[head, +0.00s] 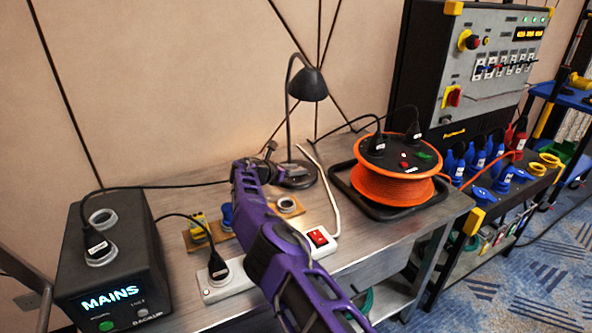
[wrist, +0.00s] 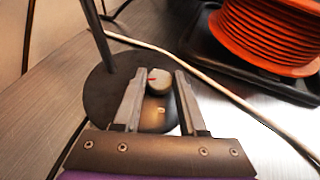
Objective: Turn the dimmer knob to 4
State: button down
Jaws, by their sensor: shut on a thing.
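The dimmer knob (wrist: 158,84) is a small grey round knob with a red mark on its left side, in the wrist view. It sits on the dark round base (wrist: 105,88) of the desk lamp (head: 308,86). A small pale mark shows on the base just below the knob; I cannot read it. My gripper (wrist: 160,78) is shut on the knob, with one grey finger on each side. In the head view my gripper (head: 268,152) reaches the lamp base (head: 300,182) from the left, and the knob cannot be made out there.
An orange cable reel (head: 392,188) stands right of the lamp. A white power strip (head: 225,284) with a red switch lies in front, beside my arm. A black MAINS box (head: 140,250) stands at the left. A white cable (head: 325,190) runs close by the lamp base.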

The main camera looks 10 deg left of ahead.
jog(key=shift+c, duration=2.3)
grip_release()
jog(key=p+v, duration=0.3)
jog(key=v, duration=1.4)
jog(key=shift+a, duration=0.15)
jog(key=shift+s+r, duration=0.1)
